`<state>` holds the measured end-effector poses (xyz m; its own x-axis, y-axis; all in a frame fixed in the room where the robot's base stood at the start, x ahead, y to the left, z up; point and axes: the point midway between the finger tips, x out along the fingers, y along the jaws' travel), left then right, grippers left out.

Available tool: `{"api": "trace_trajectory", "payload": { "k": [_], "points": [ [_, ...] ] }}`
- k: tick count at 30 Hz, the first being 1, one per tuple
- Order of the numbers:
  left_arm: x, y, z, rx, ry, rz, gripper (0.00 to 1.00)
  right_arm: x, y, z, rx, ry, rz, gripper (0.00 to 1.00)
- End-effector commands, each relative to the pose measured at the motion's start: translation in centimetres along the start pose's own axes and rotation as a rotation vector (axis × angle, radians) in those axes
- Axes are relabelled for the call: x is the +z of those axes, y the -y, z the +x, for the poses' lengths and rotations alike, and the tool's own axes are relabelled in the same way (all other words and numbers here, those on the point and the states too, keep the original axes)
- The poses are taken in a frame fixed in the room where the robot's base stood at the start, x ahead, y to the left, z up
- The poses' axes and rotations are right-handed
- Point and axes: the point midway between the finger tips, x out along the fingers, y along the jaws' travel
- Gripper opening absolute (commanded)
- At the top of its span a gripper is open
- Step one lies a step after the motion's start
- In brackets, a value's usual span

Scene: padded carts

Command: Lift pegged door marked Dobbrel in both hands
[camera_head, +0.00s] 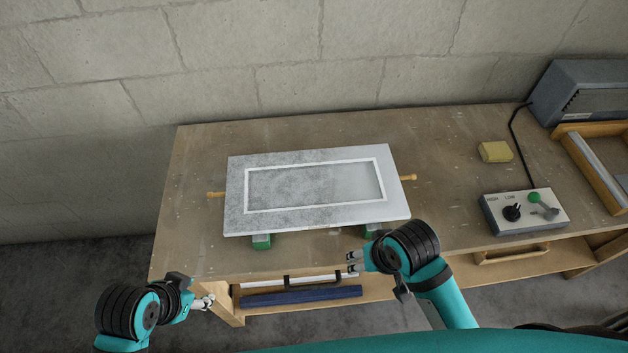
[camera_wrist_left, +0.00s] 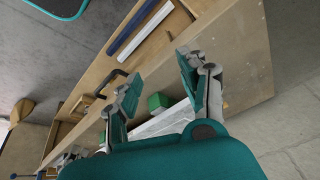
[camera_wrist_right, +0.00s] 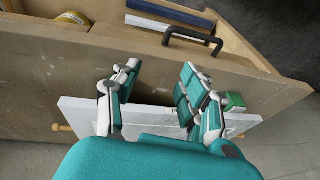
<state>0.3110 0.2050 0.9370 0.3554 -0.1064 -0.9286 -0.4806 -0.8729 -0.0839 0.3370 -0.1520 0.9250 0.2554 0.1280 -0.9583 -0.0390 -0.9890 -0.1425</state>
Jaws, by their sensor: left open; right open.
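The white-grey panelled door (camera_head: 316,212) lies flat on green blocks on the workbench. A yellow wooden peg sticks out of its left end (camera_head: 216,194) and another out of its right end (camera_head: 408,178). I cannot read a name on it. My left gripper (camera_head: 207,301) is open and empty off the bench's front left corner, apart from the door. My right gripper (camera_head: 352,262) is open and empty near the front edge, in front of the door's right part. The door also shows beyond the fingers in the right wrist view (camera_wrist_right: 150,116) and partly in the left wrist view (camera_wrist_left: 165,122).
Green blocks (camera_head: 262,242) support the door on the workbench (camera_head: 200,258). A control box (camera_head: 524,211) with a cable, a yellow block (camera_head: 495,152) and a grey machine (camera_head: 590,90) stand to the right. An open drawer with a blue bar (camera_head: 300,297) juts below the front edge.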

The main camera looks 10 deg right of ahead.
Motion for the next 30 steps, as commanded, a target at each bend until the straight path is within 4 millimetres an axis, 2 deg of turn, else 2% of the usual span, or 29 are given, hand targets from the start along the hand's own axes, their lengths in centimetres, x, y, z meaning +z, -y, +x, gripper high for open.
{"api": "trace_trajectory", "payload": {
  "k": [6, 11, 14, 17, 19, 21, 24, 27, 30],
  "points": [
    [-2.0, 1.4, -0.3, 0.02, -0.052, 0.185, 0.43, -3.3, 1.8, 0.4, 0.005, 0.037, 0.127, 0.43],
    [-3.7, 2.8, 0.0, 0.031, -0.098, 0.339, 0.43, -6.2, 2.4, 1.0, 0.046, 0.066, 0.252, 0.43],
    [-5.0, 4.0, 0.1, 0.035, -0.136, 0.457, 0.43, -8.8, 2.2, 1.2, 0.101, 0.077, 0.364, 0.43],
    [-6.9, 5.8, 0.0, 0.03, -0.189, 0.609, 0.43, -12.5, 1.1, 0.8, 0.199, 0.07, 0.534, 0.43],
    [-8.4, 7.4, -0.3, 0.02, -0.233, 0.732, 0.43, -15.7, -0.5, -0.1, 0.291, 0.042, 0.695, 0.43],
    [-9.9, 9.0, -0.8, 0.006, -0.277, 0.845, 0.43, -18.8, -2.5, -1.6, 0.381, -0.004, 0.867, 0.43],
    [-11.7, 10.9, -1.6, -0.02, -0.331, 0.975, 0.43, -22.4, -5.2, -4.0, 0.484, -0.081, 1.096, 0.43],
    [-13.0, 12.2, -2.4, -0.044, -0.37, 1.067, 0.43, -24.9, -7.3, -6.3, 0.551, -0.153, 1.275, 0.43],
    [-13.7, 13.1, -2.9, -0.062, -0.394, 1.12, 0.43, -26.3, -8.6, -7.9, 0.588, -0.199, 1.387, 0.43]
  ]
}}
